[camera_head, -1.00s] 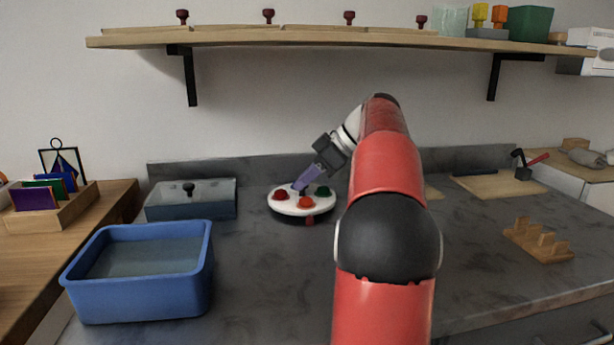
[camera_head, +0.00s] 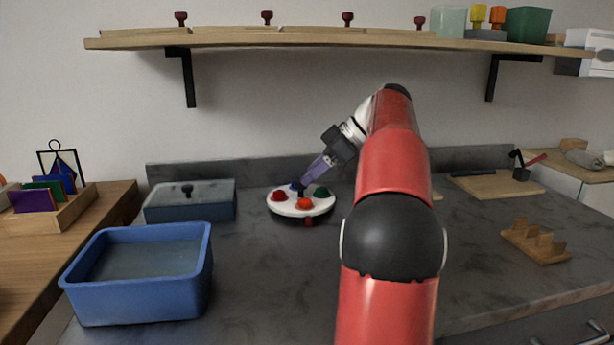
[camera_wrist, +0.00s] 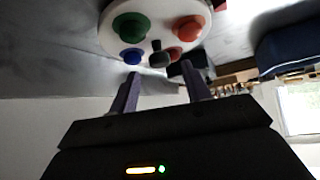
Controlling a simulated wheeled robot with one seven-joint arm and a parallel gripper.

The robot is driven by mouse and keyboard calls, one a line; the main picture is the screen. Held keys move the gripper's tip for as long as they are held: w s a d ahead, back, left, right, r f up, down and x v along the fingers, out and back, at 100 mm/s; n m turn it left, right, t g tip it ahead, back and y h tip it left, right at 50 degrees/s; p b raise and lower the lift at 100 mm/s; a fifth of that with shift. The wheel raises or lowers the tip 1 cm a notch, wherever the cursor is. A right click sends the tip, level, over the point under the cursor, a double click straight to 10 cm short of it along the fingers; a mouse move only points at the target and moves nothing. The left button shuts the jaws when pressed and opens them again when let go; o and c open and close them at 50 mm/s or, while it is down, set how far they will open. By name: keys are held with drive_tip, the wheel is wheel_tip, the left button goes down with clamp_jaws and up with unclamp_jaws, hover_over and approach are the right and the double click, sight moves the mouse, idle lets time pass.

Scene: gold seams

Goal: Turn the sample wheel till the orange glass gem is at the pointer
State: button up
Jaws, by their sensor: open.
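The sample wheel (camera_head: 289,211) is a white round disc on the counter, bearing red (camera_head: 278,195), orange (camera_head: 304,204), green (camera_head: 321,192) and blue (camera_head: 294,185) gems. The orange gem is at the front, close behind the small red pointer (camera_head: 308,221); exact alignment is hard to tell. A dark centre knob (camera_head: 301,190) stands on the wheel. My gripper (camera_head: 306,181) is above and behind the knob, tilted. In the wrist view, my gripper (camera_wrist: 160,68) has its purple fingers apart and empty, with the knob (camera_wrist: 158,56) just beyond the gap and the orange gem (camera_wrist: 188,28) farther off.
A lidded grey-blue box (camera_head: 190,206) stands left of the wheel, with a blue tub (camera_head: 140,297) in front. A wooden rack (camera_head: 537,242) is at the right. A shelf (camera_head: 300,40) hangs above. The counter in front of the wheel is clear.

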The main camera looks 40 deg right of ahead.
drive_tip(key=v, duration=0.5)
drive_tip(key=shift+f+p, duration=0.1)
drive_tip(key=shift+p, duration=0.3)
